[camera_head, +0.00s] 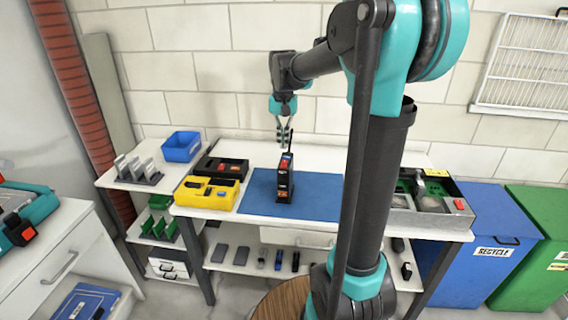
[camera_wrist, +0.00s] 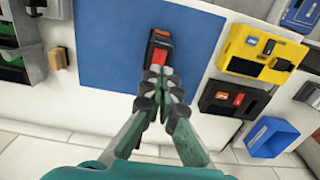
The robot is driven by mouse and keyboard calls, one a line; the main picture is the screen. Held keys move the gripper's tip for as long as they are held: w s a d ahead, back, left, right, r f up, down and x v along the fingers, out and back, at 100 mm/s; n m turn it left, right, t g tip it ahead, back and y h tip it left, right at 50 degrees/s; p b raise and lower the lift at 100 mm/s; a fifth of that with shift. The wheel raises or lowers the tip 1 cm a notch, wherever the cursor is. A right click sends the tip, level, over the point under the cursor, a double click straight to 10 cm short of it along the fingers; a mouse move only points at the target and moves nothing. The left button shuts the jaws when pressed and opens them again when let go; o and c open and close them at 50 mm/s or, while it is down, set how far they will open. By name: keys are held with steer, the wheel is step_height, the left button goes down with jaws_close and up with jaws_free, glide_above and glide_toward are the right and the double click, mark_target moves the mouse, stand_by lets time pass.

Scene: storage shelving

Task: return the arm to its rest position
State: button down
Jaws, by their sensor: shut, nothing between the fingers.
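My arm reaches over the white workbench in the head view. My gripper (camera_head: 284,128) points downward above the back part of the bench, and nothing is held in it. In the wrist view my gripper (camera_wrist: 160,74) has its fingertips together. A black device with red and orange parts (camera_head: 285,180) stands upright on the blue mat (camera_head: 325,203). In the wrist view the device (camera_wrist: 159,46) appears just beyond my fingertips; whether they touch it cannot be told there.
A tiled wall is behind.

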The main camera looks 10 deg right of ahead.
steer(key=s+d+f+n+t, duration=0.1)
steer(key=s+d+f+t, duration=0.1)
steer(key=s+f, duration=0.7)
steer(key=s+d+f+n+t, duration=0.2)
steer(key=s+f, duration=0.6)
steer(key=s, duration=0.5)
steer(key=shift+f+n, duration=0.3)
steer(key=shift+f, duration=0.05)
